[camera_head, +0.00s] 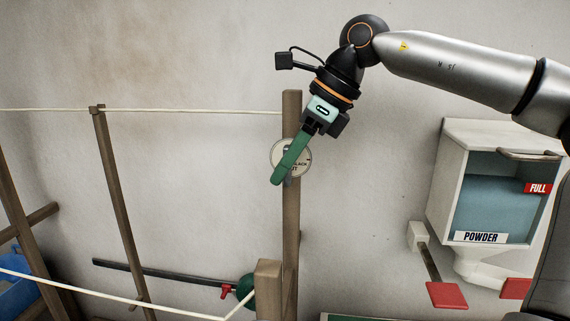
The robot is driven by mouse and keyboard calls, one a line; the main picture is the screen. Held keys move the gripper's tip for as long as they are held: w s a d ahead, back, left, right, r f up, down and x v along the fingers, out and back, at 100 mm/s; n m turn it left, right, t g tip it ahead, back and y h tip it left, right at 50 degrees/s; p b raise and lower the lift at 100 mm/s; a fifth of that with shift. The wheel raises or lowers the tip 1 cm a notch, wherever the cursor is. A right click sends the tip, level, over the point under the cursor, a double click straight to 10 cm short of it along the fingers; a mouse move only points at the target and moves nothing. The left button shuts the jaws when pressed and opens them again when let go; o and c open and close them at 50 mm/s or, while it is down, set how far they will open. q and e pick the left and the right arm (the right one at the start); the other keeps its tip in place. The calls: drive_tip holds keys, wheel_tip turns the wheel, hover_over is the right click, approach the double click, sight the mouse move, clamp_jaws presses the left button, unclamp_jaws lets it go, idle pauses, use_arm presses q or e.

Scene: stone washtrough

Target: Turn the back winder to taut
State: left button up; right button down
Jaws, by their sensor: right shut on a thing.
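The back winder's green handle (289,162) lies tilted across a round pale dial (278,150) on a wooden post (291,225). Part of the word SLACK and the letters UT show on the dial; the handle covers the rest. My right gripper (311,130) reaches down from the upper right and is shut on the upper end of the handle. The handle's free end points down and left. A back line (190,110) runs from the left to this post and looks nearly straight. My left gripper is not in view.
A nearer post (269,290) stands below, with a front line (110,294) and a green round part (245,287) beside it. A powder dispenser (480,140) marked FULL, with a red paddle (447,295), is on the right wall. Bare wall lies between.

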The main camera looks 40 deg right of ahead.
drive_tip(key=c, duration=1)
unclamp_jaws()
drive_tip(key=shift+r, duration=0.1)
drive_tip(key=v, duration=1.2)
drive_tip(key=shift+r, duration=0.2)
drive_tip(key=shift+s, duration=0.1)
